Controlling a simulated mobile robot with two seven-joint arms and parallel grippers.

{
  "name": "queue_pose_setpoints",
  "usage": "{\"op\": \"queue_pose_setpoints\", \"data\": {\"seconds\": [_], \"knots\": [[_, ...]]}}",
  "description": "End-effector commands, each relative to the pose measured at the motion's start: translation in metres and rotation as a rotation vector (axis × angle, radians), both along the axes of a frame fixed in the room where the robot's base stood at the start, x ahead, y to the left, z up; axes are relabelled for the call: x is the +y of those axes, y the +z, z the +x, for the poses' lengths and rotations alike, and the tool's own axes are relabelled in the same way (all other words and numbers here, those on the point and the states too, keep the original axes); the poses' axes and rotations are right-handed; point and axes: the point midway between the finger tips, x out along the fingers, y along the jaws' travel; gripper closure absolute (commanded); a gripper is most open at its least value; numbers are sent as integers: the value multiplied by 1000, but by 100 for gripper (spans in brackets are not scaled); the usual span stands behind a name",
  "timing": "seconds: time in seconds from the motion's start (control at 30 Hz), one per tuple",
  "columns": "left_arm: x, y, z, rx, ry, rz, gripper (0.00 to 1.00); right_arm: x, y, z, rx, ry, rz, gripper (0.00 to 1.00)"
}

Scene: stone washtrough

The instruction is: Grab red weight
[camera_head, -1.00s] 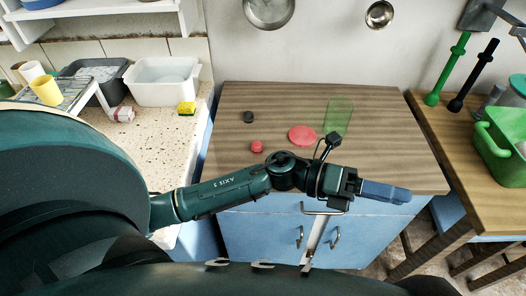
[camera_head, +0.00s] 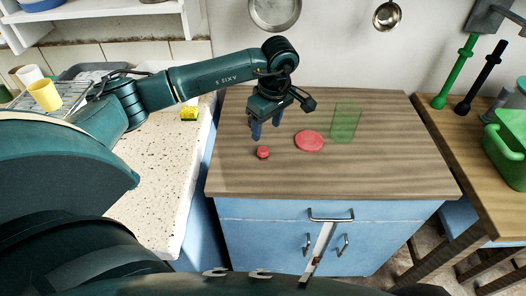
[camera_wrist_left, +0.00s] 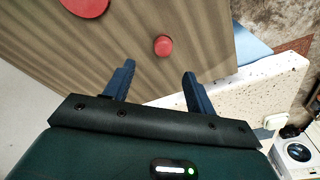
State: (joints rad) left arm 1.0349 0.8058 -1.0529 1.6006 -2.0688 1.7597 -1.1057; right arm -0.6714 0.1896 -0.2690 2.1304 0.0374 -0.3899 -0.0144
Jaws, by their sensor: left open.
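A small red weight (camera_head: 263,152) sits on the wooden cabinet top, left of the middle. It also shows in the left wrist view (camera_wrist_left: 163,46), beyond the fingertips and between their lines. My left gripper (camera_head: 266,130) is open and empty, pointing down over the cabinet top just behind the red weight. Its two blue fingers show apart in the left wrist view (camera_wrist_left: 158,68). The weight appears clear of the fingers. My right gripper is not in view.
A flat red disc (camera_head: 309,141) and a green translucent glass (camera_head: 345,122) stand right of the weight. The cabinet top (camera_head: 390,150) is clear at right and front. A speckled counter (camera_head: 168,170) with a yellow block (camera_head: 189,114) lies left; a green crate (camera_head: 507,140) stands right.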

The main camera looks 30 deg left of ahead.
Motion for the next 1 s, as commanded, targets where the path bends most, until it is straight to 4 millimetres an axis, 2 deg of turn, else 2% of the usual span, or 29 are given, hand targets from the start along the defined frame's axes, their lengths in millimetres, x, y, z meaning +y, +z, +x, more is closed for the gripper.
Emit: {"op": "queue_pose_setpoints", "data": {"seconds": [0.1, 0.33, 0.6, 0.9, 1.0], "knots": [[2, -17, 0, 1, 1, -3, 44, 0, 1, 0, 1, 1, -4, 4], [3, -33, -1, 3, 0, -4, 44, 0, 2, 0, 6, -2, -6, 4], [5, -71, -3, 1, 1, -5, 44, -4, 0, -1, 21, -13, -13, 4], [7, -77, -3, -1, 1, -4, 44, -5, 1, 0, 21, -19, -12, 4], [7, -77, -3, -1, 0, -4, 52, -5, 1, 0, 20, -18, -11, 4]]}}
